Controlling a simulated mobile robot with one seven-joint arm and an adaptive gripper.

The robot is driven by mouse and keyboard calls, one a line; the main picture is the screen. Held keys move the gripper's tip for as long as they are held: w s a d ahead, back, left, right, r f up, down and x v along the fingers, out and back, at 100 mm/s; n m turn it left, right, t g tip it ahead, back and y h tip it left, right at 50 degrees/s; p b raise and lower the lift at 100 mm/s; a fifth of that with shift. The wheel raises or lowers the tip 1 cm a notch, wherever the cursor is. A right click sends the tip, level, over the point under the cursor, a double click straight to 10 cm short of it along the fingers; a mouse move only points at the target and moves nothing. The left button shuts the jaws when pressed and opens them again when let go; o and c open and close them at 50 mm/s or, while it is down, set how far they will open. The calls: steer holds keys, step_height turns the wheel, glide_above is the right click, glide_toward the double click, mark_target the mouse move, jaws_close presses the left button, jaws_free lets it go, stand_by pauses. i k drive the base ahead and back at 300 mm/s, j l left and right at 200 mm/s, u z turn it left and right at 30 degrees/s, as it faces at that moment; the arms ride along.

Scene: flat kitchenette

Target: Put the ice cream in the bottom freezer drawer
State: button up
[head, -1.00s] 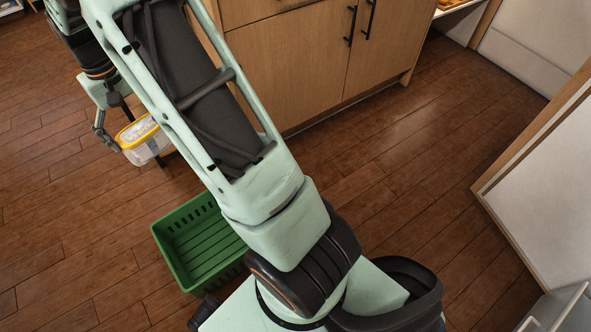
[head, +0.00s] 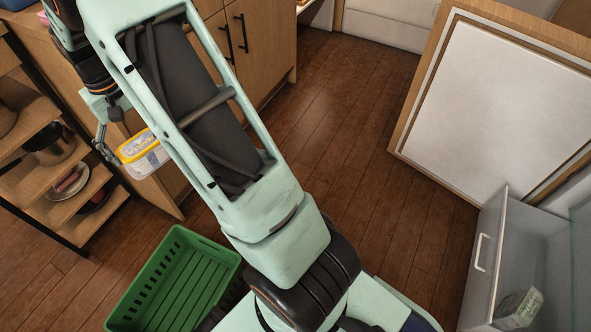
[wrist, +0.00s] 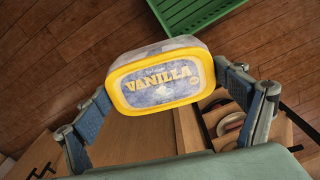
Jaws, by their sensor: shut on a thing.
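The ice cream (head: 146,160) is a clear tub with a yellow-rimmed lid, seen at the left of the head view. My gripper (head: 122,150) is shut on it and holds it above the floor. In the wrist view, the lid reads "VANILLA" and the tub (wrist: 160,85) lies between my two blue-padded fingers. A pale drawer (head: 488,250) with a white handle stands pulled out at the lower right of the head view, far from my gripper. It holds a green-and-white package (head: 518,308). Its lower part is cut off by the picture edge.
An open door with a white inner panel (head: 500,105) stands above the drawer. A green basket (head: 150,275) sits on the floor, also in the wrist view (wrist: 190,12). Shelves with dishes (head: 50,205) and a wooden cabinet (head: 265,50) are near the held tub. The middle floor is clear.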

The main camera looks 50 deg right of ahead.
mark_target(505, 253)
steer(key=z, duration=3.7)
steer(key=i+j+z, duration=0.35)
steer(key=i, duration=0.15)
steer(key=i+j, duration=0.1)
steer(key=i, duration=0.15)
steer(key=i+j, duration=0.15)
steer(key=i, duration=0.15)
